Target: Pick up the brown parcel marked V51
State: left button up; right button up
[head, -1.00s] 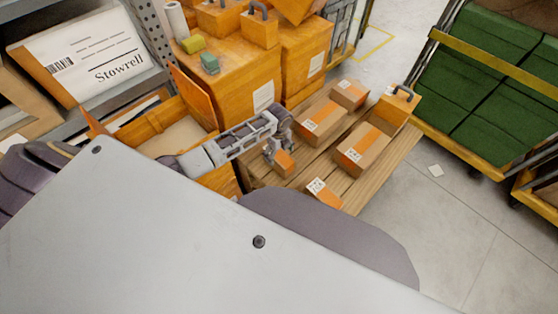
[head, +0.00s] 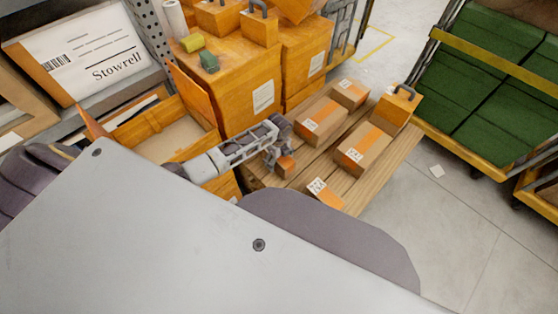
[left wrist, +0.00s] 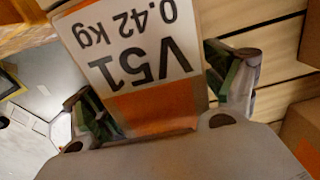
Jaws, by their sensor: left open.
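The brown parcel marked V51 (left wrist: 135,50) fills the top middle of the left wrist view. Its white label reads V51 and 0.42 Kg, upside down, above an orange band. My left gripper (left wrist: 165,85) is open, with one finger on each side of the parcel; whether either finger touches it I cannot tell. In the head view my left gripper (head: 279,152) is over the left part of the wooden pallet, at a small parcel (head: 286,168) partly hidden by the fingers. My right gripper is not in view.
Other brown parcels lie close by on the slatted wooden pallet (head: 392,158): one to the right (head: 362,150), one in front (head: 325,193), others behind. An orange box with a handle (head: 398,105) stands at the right end. Large orange cartons (head: 240,85) stand behind my left arm.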

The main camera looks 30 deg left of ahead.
pick_arm(q)
jog(key=c, duration=1.4)
jog(key=shift+r, duration=0.2)
jog(key=shift+r, duration=0.2)
jog(key=shift+r+p, duration=0.3)
jog(key=shift+r, duration=0.2)
notch_tip(320, 180, up, 6)
jog(key=shift+r+p, duration=0.2)
jog(key=shift+p, duration=0.7)
jog(key=shift+r, duration=0.95)
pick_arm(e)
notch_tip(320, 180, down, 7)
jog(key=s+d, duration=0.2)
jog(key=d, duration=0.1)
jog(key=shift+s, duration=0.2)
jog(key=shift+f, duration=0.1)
